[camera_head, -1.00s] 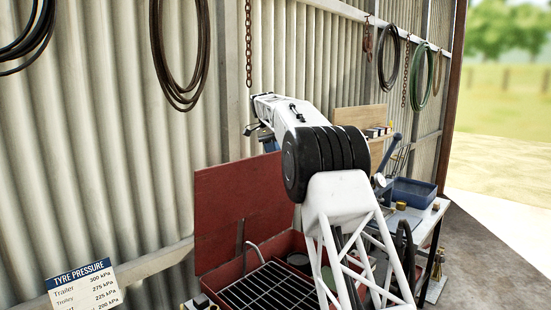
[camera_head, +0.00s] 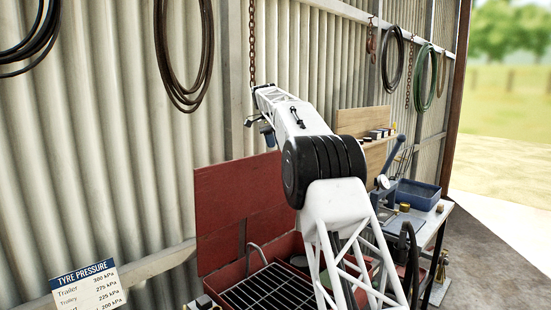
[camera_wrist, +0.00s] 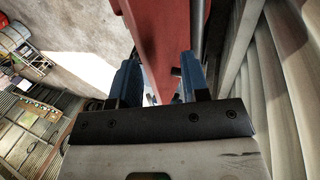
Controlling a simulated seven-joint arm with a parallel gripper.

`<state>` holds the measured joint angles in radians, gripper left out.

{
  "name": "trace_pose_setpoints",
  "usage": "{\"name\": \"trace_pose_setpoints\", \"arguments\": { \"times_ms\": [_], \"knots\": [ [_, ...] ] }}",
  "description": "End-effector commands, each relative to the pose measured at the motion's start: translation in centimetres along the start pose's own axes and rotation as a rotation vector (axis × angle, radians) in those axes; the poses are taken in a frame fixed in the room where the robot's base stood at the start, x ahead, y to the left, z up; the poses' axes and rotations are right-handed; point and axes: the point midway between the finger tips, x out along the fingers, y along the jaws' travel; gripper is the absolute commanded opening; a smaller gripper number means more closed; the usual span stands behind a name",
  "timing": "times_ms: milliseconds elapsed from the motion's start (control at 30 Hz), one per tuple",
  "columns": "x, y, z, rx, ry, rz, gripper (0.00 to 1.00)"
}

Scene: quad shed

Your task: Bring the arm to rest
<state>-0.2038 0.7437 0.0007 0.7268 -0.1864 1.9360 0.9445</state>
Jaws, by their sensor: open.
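My gripper (camera_wrist: 160,85) shows in the wrist view with its two blue fingers apart and no object held between them. Beyond the fingers is the edge of a red panel, seen end-on. In the head view my gripper (camera_head: 262,130) is small and partly hidden behind my white arm. It is raised in the air near the corrugated wall, above the upright red lid (camera_head: 225,205) of the parts washer.
The red washer basin with its grating (camera_head: 268,290) lies below my arm. A bench at the right carries a blue tub (camera_head: 416,194). A chain (camera_head: 252,45) and several hose coils (camera_head: 183,55) hang on the wall. A tyre pressure sign (camera_head: 88,287) is at lower left.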

Motion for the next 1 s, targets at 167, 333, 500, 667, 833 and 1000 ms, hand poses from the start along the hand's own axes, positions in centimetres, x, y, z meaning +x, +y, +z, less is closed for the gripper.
{"name": "trace_pose_setpoints", "arguments": {
  "times_ms": [167, 333, 500, 667, 833, 1000],
  "knots": [
    [-0.3, 1.0, 0.2, -0.013, 0.002, -0.007, 0.42],
    [-0.7, 3.1, 0.6, -0.039, 0.006, -0.023, 0.42],
    [-1.1, 6.0, 1.2, -0.078, 0.013, -0.046, 0.42],
    [-1.1, 8.8, 2.1, -0.115, 0.021, -0.066, 0.42],
    [-1.0, 11.9, 3.2, -0.156, 0.030, -0.089, 0.42],
    [-0.6, 15.1, 4.4, -0.194, 0.039, -0.112, 0.42]
  ]
}}
